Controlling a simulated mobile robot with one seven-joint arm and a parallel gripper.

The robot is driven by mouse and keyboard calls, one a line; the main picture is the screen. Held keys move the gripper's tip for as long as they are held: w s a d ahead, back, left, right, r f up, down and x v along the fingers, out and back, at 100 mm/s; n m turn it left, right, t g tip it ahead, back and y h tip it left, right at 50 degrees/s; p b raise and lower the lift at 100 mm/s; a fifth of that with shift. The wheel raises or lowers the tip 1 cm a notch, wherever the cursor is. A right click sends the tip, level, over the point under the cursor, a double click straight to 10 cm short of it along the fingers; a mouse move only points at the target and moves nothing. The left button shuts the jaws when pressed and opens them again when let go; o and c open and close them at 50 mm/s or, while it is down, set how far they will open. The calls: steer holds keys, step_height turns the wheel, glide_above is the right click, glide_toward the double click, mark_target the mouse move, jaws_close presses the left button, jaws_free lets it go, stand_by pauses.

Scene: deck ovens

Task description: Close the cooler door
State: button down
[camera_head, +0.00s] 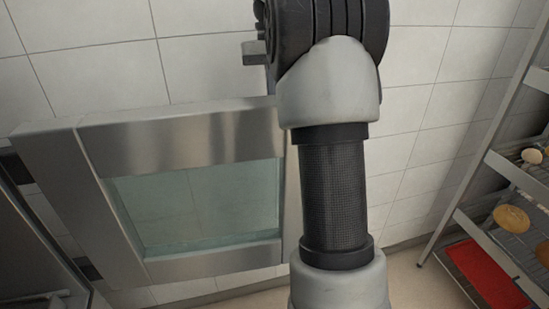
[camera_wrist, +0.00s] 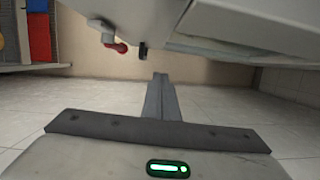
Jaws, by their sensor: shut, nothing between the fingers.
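The cooler door (camera_head: 185,137) has a wide steel frame around a glass pane. In the head view it stands open, swung out from the dark cooler body (camera_head: 28,245) at the left edge. My arm crosses in front of its right end, so that edge is partly hidden. My gripper (camera_wrist: 161,77) shows in the wrist view with its fingers shut together and nothing between them. A pale grey panel lies beyond and to the right of the fingertips; I cannot tell whether it is the door. I see no contact between it and the fingers.
A metal rack (camera_head: 490,160) with round baked goods and a red tray (camera_head: 487,275) stands at the right. White tiled wall is behind the door. The wrist view shows tiled floor, a small red knob (camera_wrist: 118,46) and a coloured stack (camera_wrist: 40,35) at upper left.

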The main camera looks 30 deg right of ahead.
steer(key=s+a+f+b, duration=0.1)
steer(key=s+f+b, duration=0.3)
steer(key=f, duration=0.5)
steer(key=shift+s+a, duration=0.4)
steer(key=shift+s, duration=0.6)
